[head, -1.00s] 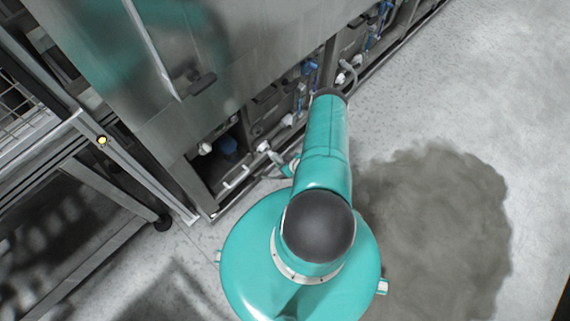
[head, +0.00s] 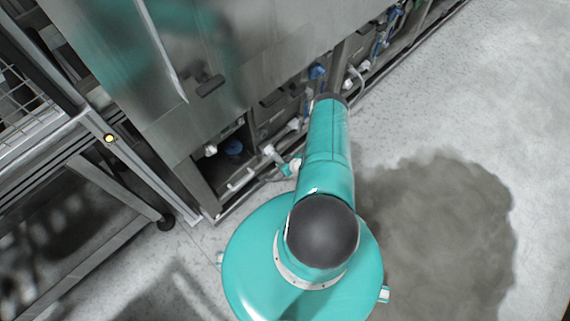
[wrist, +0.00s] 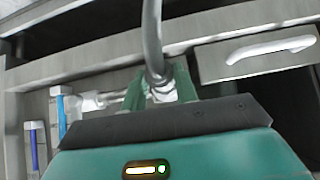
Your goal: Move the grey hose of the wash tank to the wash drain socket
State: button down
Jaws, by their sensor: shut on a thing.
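My gripper (wrist: 160,90) is shut on the lower end of the grey hose (wrist: 152,38), which has a white fitting between the teal fingers. The hose rises from there out of the top of the wrist view. A white pipe fitting (wrist: 92,101) sits just left of the fingers; I cannot tell whether it is the wash drain socket. In the head view my arm hides the gripper. A pale curved hose (head: 357,76) shows right of the arm's far end, by the washer's lower frame.
The washer's steel side (head: 150,85) stands along the upper left. Blue-handled valves (wrist: 62,108) are left of the gripper, and a white bar handle (wrist: 270,48) is to the right. A metal rack (head: 95,190) stands at left. The floor at right is clear, with a dark wet-looking patch (head: 440,225).

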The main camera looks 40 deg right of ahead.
jog(key=shift+w, duration=0.45)
dwell(0.6)
jog(key=c, duration=1)
grip_release()
jog(key=shift+s, duration=0.1)
jog(key=v, duration=1.3)
jog(key=shift+s+r, duration=0.2)
jog(key=shift+r, duration=0.1)
jog(key=shift+a, duration=0.1)
